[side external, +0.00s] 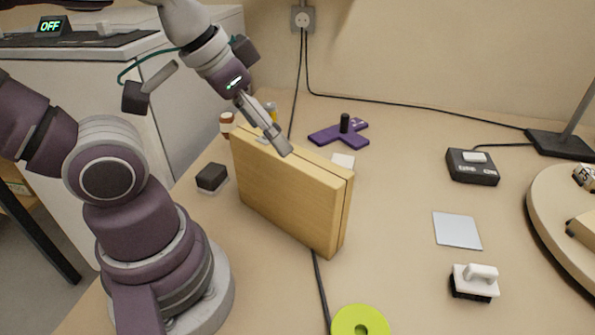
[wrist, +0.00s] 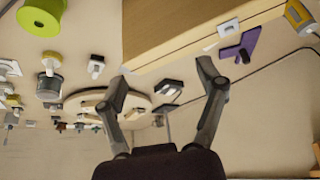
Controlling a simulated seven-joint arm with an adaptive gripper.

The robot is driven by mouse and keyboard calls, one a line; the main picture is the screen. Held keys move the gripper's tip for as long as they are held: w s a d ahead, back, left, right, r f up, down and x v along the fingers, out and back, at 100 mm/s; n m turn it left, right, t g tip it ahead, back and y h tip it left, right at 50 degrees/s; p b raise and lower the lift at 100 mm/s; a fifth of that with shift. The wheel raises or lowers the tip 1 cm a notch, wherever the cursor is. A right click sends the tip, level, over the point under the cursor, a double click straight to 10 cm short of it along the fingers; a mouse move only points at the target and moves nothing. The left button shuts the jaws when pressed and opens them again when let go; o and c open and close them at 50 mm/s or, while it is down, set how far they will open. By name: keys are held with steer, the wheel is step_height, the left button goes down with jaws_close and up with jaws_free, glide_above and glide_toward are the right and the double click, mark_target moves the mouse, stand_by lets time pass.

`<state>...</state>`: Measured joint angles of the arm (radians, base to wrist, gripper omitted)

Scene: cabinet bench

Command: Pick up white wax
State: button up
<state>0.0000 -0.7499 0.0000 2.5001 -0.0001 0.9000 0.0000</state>
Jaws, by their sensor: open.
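No object is clearly recognisable as the white wax. A small flat white piece (side external: 343,160) lies on the bench behind the wooden box and also shows in the wrist view (wrist: 229,27). A larger pale flat square (side external: 457,230) lies farther right. A white block with a handle and a dark underside (side external: 476,279) sits nearer the front. My gripper (side external: 279,142) is at the top of the wooden box in the side view; whether it touches cannot be told. In the wrist view my gripper (wrist: 163,78) has its fingers spread, with nothing held between them.
The upright wooden box (side external: 285,200) stands between my arm and the small white piece.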

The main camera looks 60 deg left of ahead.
steer(key=shift+o, duration=0.6)
steer(key=n+g+y, duration=0.2)
steer(key=n+y, duration=0.1)
steer(key=n, duration=0.5)
glide_above(342, 160)
steer(key=s+d, duration=0.3)
step_height(342, 160, down, 10)
steer(key=x, duration=1)
steer(key=shift+a+f, duration=0.2)
steer(key=shift+a, duration=0.05)
steer(key=shift+c, duration=0.3)
